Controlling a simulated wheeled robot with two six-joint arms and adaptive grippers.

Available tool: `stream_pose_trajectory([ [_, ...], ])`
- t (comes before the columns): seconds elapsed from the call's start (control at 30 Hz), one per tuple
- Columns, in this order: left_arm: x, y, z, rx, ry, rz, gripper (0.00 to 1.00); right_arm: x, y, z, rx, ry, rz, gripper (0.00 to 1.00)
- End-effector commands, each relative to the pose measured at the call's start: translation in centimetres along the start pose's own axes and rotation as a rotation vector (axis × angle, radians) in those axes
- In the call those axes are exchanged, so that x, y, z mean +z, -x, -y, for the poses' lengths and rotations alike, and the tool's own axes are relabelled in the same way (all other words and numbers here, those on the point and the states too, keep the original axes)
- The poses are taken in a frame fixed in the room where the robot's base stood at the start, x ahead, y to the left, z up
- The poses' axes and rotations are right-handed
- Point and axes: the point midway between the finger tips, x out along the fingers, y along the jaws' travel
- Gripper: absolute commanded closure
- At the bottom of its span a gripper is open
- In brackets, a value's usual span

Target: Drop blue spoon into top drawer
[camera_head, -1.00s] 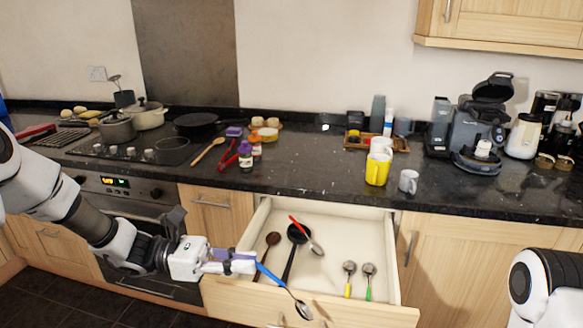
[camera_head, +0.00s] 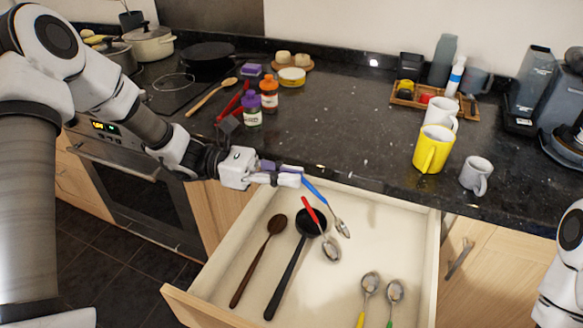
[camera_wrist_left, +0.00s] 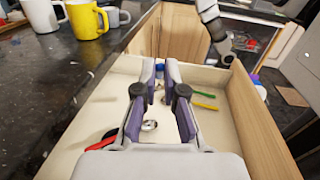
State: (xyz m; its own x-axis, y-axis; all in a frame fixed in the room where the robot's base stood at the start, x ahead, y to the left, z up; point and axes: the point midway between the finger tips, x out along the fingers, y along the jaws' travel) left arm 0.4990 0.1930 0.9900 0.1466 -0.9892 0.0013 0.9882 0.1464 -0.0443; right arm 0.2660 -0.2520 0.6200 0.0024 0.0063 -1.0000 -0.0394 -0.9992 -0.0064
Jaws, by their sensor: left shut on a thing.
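My left gripper (camera_head: 288,178) is shut on the blue spoon (camera_head: 313,190) by its handle. It holds the spoon above the far part of the open top drawer (camera_head: 345,275). The spoon's metal bowl hangs down to the right, over the drawer. My right arm (camera_head: 565,265) shows at the right edge, but I see no right gripper.
The drawer holds a wooden spoon (camera_head: 259,258), a black ladle (camera_head: 290,265), a red-handled spoon (camera_head: 322,232) and two small spoons (camera_head: 370,282) (camera_head: 394,291).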

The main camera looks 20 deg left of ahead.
Motion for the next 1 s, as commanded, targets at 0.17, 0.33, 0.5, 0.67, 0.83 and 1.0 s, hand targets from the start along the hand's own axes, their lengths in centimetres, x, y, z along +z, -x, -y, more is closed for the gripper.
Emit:
stream_pose_trajectory([
  [0.17,-2.8,0.0,-0.1,0.0,0.001,0.0,1.0,0.0,-2.4,0.0,0.0,0.0,-0.001,0.6],
  [0.33,-2.9,0.0,-0.1,0.0,0.001,0.0,1.0,-0.1,-2.4,0.0,0.0,0.0,-0.001,0.6],
  [0.5,-2.8,0.0,-0.1,0.0,0.001,0.0,0.77,-0.1,-2.3,0.0,0.0,0.0,-0.001,0.6],
  [0.67,-2.8,0.0,-0.1,0.0,0.001,0.0,0.62,-0.1,-2.3,0.0,0.0,0.0,-0.002,0.6],
  [0.83,-2.8,0.0,-0.1,0.0,0.001,0.0,0.62,-0.1,-2.3,0.0,0.0,0.0,-0.001,0.6],
  [1.0,-2.7,1.6,-0.2,0.003,-0.001,0.005,0.62,-0.1,-2.3,0.0,0.0,0.0,-0.001,0.6],
])
